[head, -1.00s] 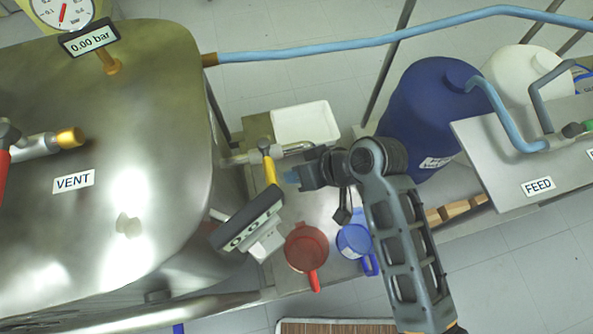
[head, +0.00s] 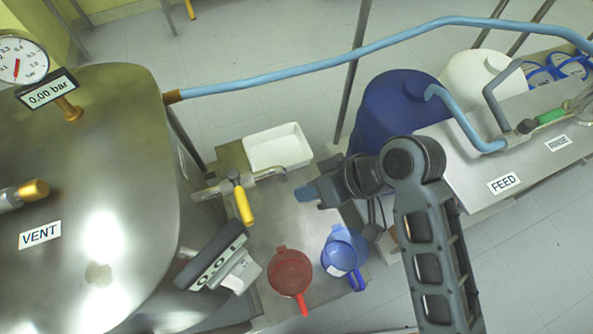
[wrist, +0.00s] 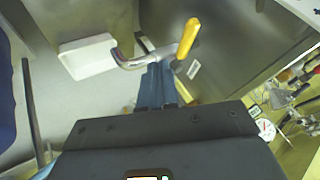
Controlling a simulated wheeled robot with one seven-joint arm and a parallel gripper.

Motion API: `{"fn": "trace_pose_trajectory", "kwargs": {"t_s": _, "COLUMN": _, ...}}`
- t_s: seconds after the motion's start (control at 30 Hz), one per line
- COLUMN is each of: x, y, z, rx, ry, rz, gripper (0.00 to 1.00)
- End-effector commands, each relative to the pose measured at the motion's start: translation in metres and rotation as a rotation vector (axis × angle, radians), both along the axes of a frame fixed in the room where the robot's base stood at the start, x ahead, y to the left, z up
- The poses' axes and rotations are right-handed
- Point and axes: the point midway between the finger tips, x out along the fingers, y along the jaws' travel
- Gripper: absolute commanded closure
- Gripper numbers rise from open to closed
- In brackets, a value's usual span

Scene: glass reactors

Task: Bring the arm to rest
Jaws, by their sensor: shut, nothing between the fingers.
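My gripper (head: 303,194) is shut and empty, its blue fingertips pointing left above the steel bench. In the wrist view its fingers (wrist: 157,85) are together, just in front of the curved metal outlet pipe (wrist: 128,60) in that picture. In the head view the fingertips are apart from the yellow-handled valve (head: 243,203), to its right. The valve's yellow handle (wrist: 187,38) also shows in the wrist view. My arm reaches in from the lower right.
A steel reactor (head: 110,200) fills the left. A red jug (head: 289,272) and a blue jug (head: 343,254) stand on the bench below the gripper. A white tray (head: 277,148) lies behind it. A blue drum (head: 372,112) and the FEED panel (head: 470,170) are at the right.

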Motion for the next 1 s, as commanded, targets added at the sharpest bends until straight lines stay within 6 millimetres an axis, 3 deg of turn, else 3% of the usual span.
{"fn": "trace_pose_trajectory", "kwargs": {"t_s": 0.27, "x": -0.001, "y": -0.002, "z": 0.000, "rx": -0.001, "ry": 0.000, "rz": -0.003, "gripper": 1.00}}
{"fn": "trace_pose_trajectory", "kwargs": {"t_s": 0.47, "x": -0.019, "y": -0.018, "z": -0.019, "rx": -0.014, "ry": -0.033, "rz": -0.110, "gripper": 1.00}}
{"fn": "trace_pose_trajectory", "kwargs": {"t_s": 0.73, "x": -0.075, "y": -0.074, "z": -0.043, "rx": -0.075, "ry": -0.189, "rz": -0.400, "gripper": 1.00}}
{"fn": "trace_pose_trajectory", "kwargs": {"t_s": 0.87, "x": -0.106, "y": -0.100, "z": -0.038, "rx": -0.108, "ry": -0.283, "rz": -0.515, "gripper": 1.00}}
{"fn": "trace_pose_trajectory", "kwargs": {"t_s": 1.0, "x": -0.142, "y": -0.126, "z": -0.020, "rx": -0.140, "ry": -0.395, "rz": -0.616, "gripper": 1.00}}
